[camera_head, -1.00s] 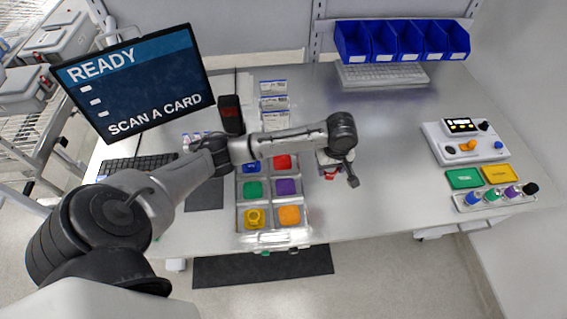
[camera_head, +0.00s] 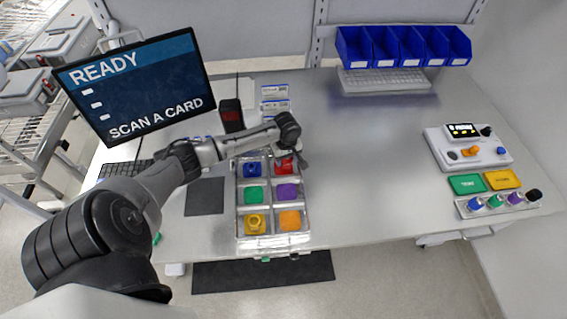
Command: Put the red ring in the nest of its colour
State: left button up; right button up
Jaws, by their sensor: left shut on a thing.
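The tray (camera_head: 271,210) has coloured nests in two columns. The red nest (camera_head: 284,163) is at its top right, partly covered by my left gripper (camera_head: 286,158). That gripper points down over the red nest and is shut on the red ring (camera_head: 285,170). The ring is small and partly hidden by the fingers, and red on red makes its edge hard to tell. I cannot tell whether it touches the nest. My right gripper is out of view.
Blue (camera_head: 252,170), green (camera_head: 253,194), purple (camera_head: 287,192), yellow (camera_head: 255,223) and orange (camera_head: 290,220) nests fill the other compartments. A black scanner (camera_head: 231,115) stands behind the tray. The table to the right is clear up to the control box (camera_head: 467,148).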

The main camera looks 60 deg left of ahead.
aim_at(284, 163)
pick_arm(q)
jog(key=shift+a+f, duration=0.5)
jog(key=shift+a, duration=0.4)
jog(key=shift+f, duration=2)
jog(key=shift+f, duration=0.15)
jog(key=o, duration=0.9)
notch_tip(284, 163, up, 12)
jog(key=shift+p, duration=0.35)
